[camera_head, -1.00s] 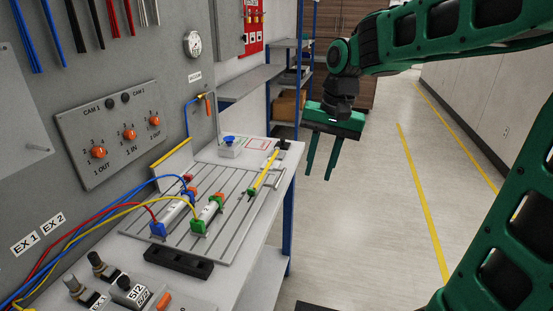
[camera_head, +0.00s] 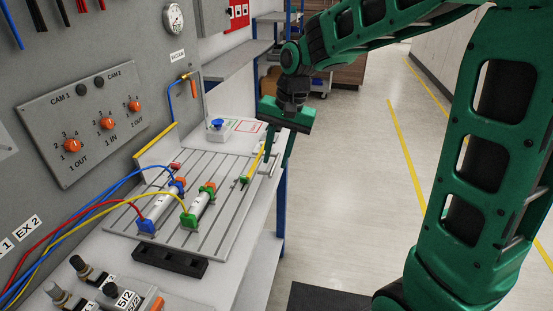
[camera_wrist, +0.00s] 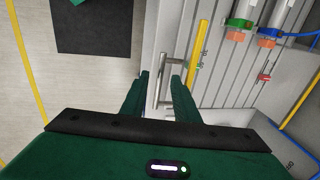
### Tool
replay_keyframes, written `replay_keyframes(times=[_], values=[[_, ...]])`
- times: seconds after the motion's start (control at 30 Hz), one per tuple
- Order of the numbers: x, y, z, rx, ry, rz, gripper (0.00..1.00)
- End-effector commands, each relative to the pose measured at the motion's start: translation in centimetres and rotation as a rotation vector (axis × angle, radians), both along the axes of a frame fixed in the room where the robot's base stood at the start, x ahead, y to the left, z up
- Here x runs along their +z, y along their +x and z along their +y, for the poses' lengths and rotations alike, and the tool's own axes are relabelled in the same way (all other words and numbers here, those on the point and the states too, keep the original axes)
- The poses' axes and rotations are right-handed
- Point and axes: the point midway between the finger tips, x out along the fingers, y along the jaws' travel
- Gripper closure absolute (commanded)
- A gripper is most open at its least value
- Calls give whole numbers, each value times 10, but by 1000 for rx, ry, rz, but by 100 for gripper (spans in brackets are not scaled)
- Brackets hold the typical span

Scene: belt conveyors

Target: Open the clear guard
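I cannot make out a clear sheet for the guard. A grey metal bar handle (camera_wrist: 161,82) stands at the plate's outer edge, beside a yellow strip (camera_wrist: 199,52); the strip also shows in the head view (camera_head: 254,166). My gripper (camera_head: 278,160) is open and points down at the bench's right edge. In the wrist view its two fingers (camera_wrist: 158,92) lie on either side of the handle, with gaps. Whether the fingertips are at the handle's height I cannot tell. In the head view the fingers partly hide the handle.
The grooved plate (camera_head: 222,218) carries a blue-ended cylinder (camera_head: 160,205) and a green-ended cylinder (camera_head: 198,205) with hoses. A yellow-topped upright panel (camera_head: 155,146) stands behind. A blue-button box (camera_head: 216,130) sits at the far end.

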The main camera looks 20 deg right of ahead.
Motion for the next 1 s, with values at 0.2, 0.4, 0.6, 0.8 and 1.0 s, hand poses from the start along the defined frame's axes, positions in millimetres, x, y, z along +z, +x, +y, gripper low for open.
replay_keyframes(times=[0.2,0.4,0.6,0.8,1.0], values=[[-14,1,3,2,-1,-1,72],[-15,2,3,2,-1,-1,72],[-15,2,3,2,-1,-1,100],[-14,2,-3,-2,-1,0,100],[-5,2,8,9,-21,11,100]])
